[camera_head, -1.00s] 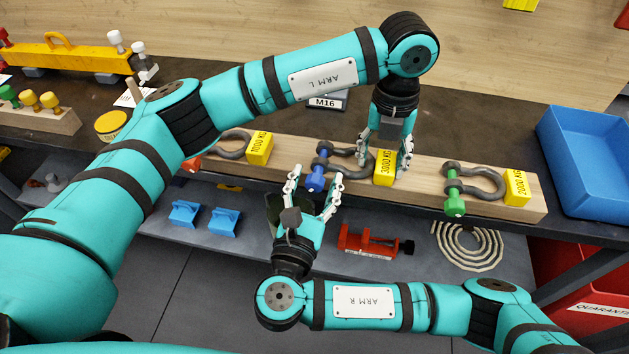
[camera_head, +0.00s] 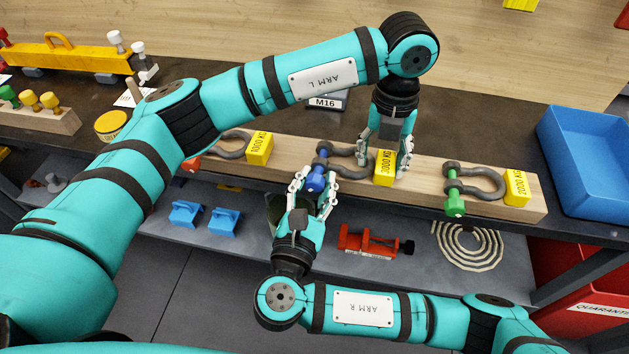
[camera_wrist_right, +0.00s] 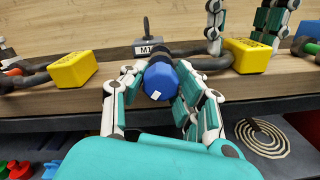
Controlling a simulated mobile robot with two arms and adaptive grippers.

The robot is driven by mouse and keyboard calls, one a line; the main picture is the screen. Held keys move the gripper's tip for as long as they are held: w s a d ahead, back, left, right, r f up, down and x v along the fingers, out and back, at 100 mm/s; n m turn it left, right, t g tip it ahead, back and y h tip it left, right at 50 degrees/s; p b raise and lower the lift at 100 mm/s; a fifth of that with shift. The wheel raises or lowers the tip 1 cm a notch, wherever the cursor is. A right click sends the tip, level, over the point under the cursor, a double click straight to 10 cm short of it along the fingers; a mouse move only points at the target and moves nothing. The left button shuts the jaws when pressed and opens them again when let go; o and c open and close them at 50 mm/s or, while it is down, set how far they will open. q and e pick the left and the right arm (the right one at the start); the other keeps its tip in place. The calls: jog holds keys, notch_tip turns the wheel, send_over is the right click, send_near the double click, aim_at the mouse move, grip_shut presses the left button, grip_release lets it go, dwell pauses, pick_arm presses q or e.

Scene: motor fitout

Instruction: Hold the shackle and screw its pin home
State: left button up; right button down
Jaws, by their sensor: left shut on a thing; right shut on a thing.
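The middle shackle (camera_head: 345,153) is dark grey with a blue-headed pin and lies on the wooden board (camera_head: 425,189). My left gripper (camera_head: 384,163) comes down over its bow end and is shut there, with the yellow weight block (camera_head: 385,176) between its fingers; the exact contact is hidden. My right gripper (camera_head: 316,184) is shut on the blue pin head (camera_head: 317,181) from the front. In the right wrist view the blue pin head (camera_wrist_right: 157,82) sits between the fingertips. How deep the pin's thread sits cannot be seen.
A shackle with a green pin (camera_head: 455,204) lies to the right on the board, and one with an orange pin (camera_head: 192,164) to the left. A blue bin (camera_head: 585,160) stands at the right. A red clamp (camera_head: 368,243) and a rope coil (camera_head: 467,246) lie on the lower shelf.

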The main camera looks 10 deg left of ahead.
jog(key=m, duration=0.4)
jog(key=shift+f, duration=0.1)
jog(key=m, duration=0.9)
jog(key=shift+s+m, duration=0.1)
jog(key=shift+m, duration=0.2)
jog(key=shift+a+m, duration=0.1)
jog(key=shift+m, duration=2)
jog(key=c, duration=0.9)
grip_release()
jog(key=shift+c, duration=0.2)
jog(key=s, duration=1.2)
jog(key=shift+a, duration=0.15)
